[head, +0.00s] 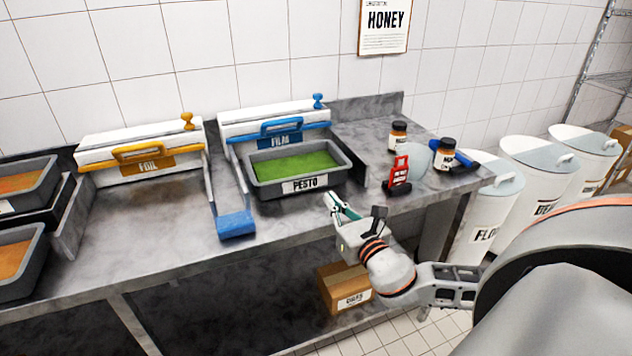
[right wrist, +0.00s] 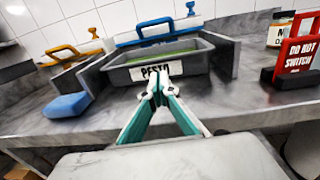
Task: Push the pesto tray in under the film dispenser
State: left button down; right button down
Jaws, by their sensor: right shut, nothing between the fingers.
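The pesto tray (head: 258,183) is a grey tray with green contents and a PESTO label on its front. It sits on the steel counter just in front of the blue-handled film dispenser (head: 232,124), its back edge close to or partly under it. In the right wrist view the tray (right wrist: 195,64) is straight ahead. My right gripper (head: 331,199) is shut and empty, in front of the tray's label near the counter's front edge. Its fingertips (right wrist: 155,88) overlap the label's lower part in the right wrist view; I cannot tell whether they touch. My left gripper is not in view.
Side walls flank the dispenser. A blue sponge-like block (head: 236,224) lies left of the tray. A yellow-handled foil dispenser (head: 140,150) stands further left, with trays (head: 20,190) beyond. A red DO NOT SWITCH sign (head: 398,175) and jars (head: 398,135) stand right.

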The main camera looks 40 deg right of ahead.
aim_at(311, 175)
jog(key=w, duration=0.3)
jog(key=w+d, duration=0.1)
jog(key=w, duration=0.5)
jog(key=shift+w+d, duration=0.2)
jog(key=shift+d, duration=0.15)
jog(key=shift+w+d, duration=0.15)
jog(key=shift+w, duration=0.6)
jog(key=shift+w+d, duration=0.15)
jog(key=shift+w, duration=0.55)
